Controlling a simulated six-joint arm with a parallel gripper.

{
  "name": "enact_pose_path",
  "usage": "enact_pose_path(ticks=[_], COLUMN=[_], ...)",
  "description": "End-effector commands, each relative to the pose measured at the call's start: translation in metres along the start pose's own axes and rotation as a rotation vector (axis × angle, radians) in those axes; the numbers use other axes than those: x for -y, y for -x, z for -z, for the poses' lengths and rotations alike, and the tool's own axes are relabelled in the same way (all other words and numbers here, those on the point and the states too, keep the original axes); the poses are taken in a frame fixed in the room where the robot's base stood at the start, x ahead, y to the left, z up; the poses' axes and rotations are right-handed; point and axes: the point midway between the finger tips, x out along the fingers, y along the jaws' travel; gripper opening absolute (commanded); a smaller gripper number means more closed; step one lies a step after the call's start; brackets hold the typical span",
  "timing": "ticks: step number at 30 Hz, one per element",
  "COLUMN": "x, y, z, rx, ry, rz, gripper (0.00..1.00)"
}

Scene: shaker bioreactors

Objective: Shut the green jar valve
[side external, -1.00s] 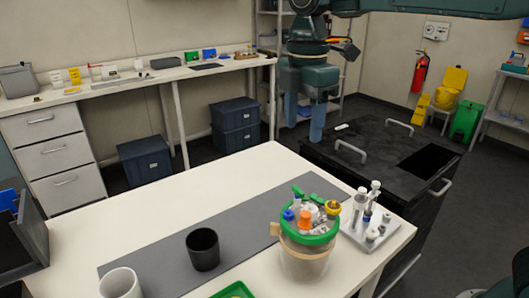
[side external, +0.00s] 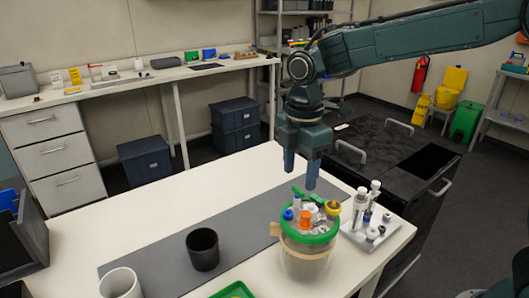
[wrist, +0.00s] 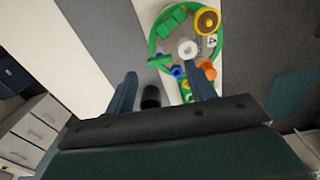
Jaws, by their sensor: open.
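The jar (side external: 303,262) stands on the white table, with a green rim ring (side external: 310,238) and a crowded lid of blue, orange, white and yellow fittings. My gripper (side external: 300,180) points down, open and empty, just above the back of the lid.
A black cup (side external: 203,250) stands on the grey mat (side external: 150,268), with a white mug (side external: 120,284) at front left. A rack with vials (side external: 368,225) stands close to the jar's right. A green tray (side external: 236,290) lies at the front edge. The table's left rear is clear.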

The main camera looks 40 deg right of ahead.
Motion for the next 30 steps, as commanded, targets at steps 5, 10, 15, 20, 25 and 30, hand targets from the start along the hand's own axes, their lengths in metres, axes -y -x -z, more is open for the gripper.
enact_pose_path(ticks=[5, 10, 15, 20, 25, 30], x=[0.000, 0.000, 0.000, 0.000, 0.000, 0.000], y=[-0.021, -0.031, -0.033, -0.033, -0.033, -0.033], z=[0.000, 0.000, 0.000, 0.000, 0.000, 0.000], rx=[0.001, 0.000, 0.000, 0.000, 0.000, 0.000], ry=[0.000, 0.000, 0.000, 0.000, 0.000, 0.000], rz=[0.002, 0.000, -0.001, -0.001, -0.001, 0.000], gripper=[0.55, 0.55, 0.55, 0.55, 0.23, 0.09])
